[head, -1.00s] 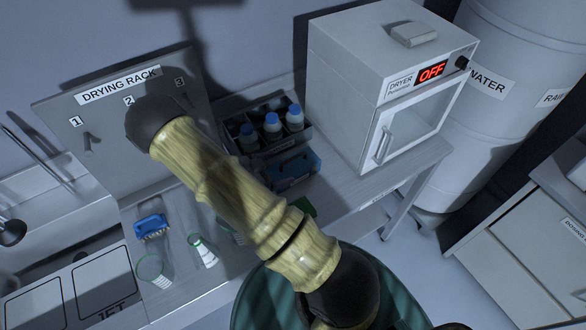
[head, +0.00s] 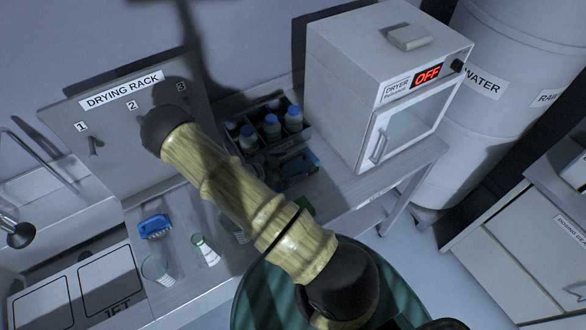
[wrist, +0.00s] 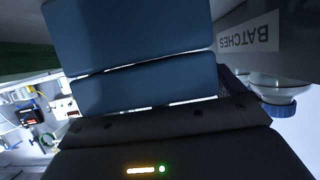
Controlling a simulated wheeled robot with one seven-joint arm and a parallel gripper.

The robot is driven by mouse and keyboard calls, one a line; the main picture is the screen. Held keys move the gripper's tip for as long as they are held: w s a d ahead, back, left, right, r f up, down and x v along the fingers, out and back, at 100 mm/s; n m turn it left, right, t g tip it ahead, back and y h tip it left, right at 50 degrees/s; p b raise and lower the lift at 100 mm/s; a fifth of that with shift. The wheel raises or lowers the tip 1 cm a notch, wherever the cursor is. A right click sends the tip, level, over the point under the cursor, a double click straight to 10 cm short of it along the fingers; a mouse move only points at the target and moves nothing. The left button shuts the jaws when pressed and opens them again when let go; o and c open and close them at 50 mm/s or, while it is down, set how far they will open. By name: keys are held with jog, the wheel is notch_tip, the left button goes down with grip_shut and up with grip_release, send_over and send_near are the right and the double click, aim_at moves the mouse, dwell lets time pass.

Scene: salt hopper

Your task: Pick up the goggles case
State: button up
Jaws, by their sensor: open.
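A blue case (head: 303,163), which looks like the goggles case, lies on the counter in front of the black bottle rack in the head view. In the wrist view, a dark blue case-like body (wrist: 130,40) with a horizontal seam fills the upper middle, very close to my gripper (wrist: 150,122). My gripper is open. Its dark housing with small lights spans the bottom of the wrist view, and the fingertips are not clearly seen. In the head view my arm hides much of the counter, and the gripper cannot be made out clearly.
The black rack (head: 262,128) holds several blue-capped bottles behind the case. The dryer (head: 385,75), reading OFF, stands to its right. A BATCHES label (wrist: 248,36) is close in the wrist view.

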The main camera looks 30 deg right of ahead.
jog(key=shift+s+a, duration=0.1)
jog(key=c, duration=1.2)
jog(key=shift+r, duration=0.2)
notch_tip(320, 180, up, 10)
jog(key=b, duration=0.3)
jog(key=shift+f, duration=0.15)
